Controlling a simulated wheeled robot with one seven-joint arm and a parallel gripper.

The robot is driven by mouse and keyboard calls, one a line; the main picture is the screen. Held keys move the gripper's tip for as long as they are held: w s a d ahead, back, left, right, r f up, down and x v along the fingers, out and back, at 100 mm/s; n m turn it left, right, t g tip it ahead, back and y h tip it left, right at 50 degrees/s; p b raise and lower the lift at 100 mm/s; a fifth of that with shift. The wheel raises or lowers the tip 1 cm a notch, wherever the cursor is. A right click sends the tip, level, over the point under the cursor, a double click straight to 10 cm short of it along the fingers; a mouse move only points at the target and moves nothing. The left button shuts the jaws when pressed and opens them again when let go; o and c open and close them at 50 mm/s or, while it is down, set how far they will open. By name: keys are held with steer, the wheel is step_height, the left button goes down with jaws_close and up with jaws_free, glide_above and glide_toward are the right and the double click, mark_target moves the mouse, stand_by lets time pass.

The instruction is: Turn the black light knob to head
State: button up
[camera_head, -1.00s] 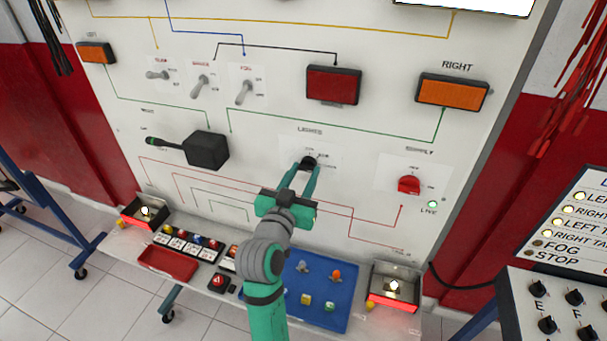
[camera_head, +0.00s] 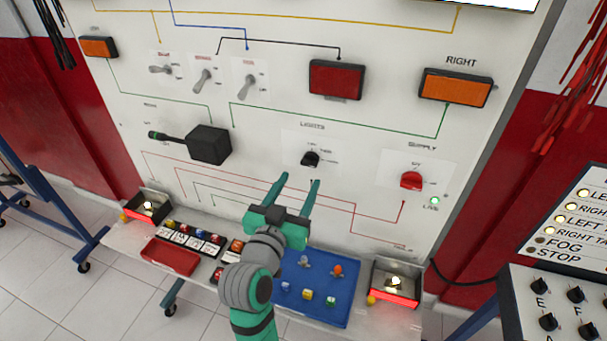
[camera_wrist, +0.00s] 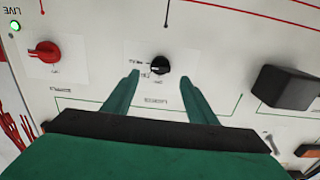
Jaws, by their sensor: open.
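The black light knob (camera_head: 311,159) sits on the white panel under the word LIGHTS, with small position labels around it that are too small to read surely. In the head view its pointer appears turned toward the right-hand label, though the exact setting is hard to tell. My gripper (camera_head: 301,180) is open and empty, its green fingers pointing at the panel just below the knob, apart from it. In the wrist view the knob (camera_wrist: 160,66) shows beyond and between the two open fingertips (camera_wrist: 161,82), fully uncovered.
A red supply knob (camera_head: 411,180) is right of the light knob, beside a lit green LIVE lamp (camera_head: 434,200). A black stalk box (camera_head: 208,145) is to the left. Below are a blue tray (camera_head: 340,314) with small parts and a lit lamp box (camera_head: 396,284).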

steer(key=shift+v, duration=2.2)
steer(key=s+f+n+g+y, duration=0.1)
steer(key=s+f+n+y, duration=0.2)
steer(key=s+f, duration=0.6)
steer(key=s+f+n+y, duration=0.3)
steer(key=s+f, duration=0.2)
steer(key=f, duration=0.8)
steer(key=s+d+f+m, duration=0.1)
steer(key=s, duration=1)
steer(key=s+d+f+m, duration=0.1)
steer(key=s+d+f, duration=0.1)
steer(key=s, duration=1)
steer(key=shift+d+g, duration=0.35)
steer(key=shift+g, duration=0.05)
steer(key=shift+c, duration=0.3)
